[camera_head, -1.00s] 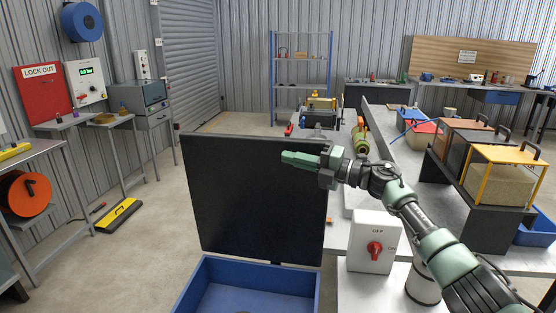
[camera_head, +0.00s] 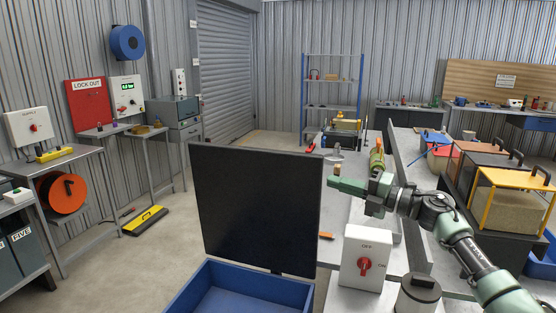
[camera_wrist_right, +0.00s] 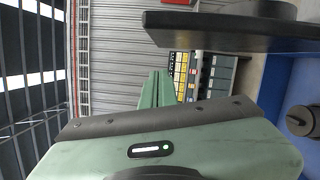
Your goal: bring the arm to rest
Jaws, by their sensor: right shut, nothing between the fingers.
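My right arm comes in from the lower right in the head view. Its right gripper (camera_head: 334,184) is shut and empty, pointing left, beside the upper right edge of the black upright panel (camera_head: 255,205). In the right wrist view, the green fingers (camera_wrist_right: 157,90) are together with nothing between them, and the dark panel edge (camera_wrist_right: 230,32) lies above and to the right. My left gripper is not in view.
A blue open bin (camera_head: 240,292) is below the panel. A white switch box with a red knob (camera_head: 366,262) stands on the bench below the arm.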

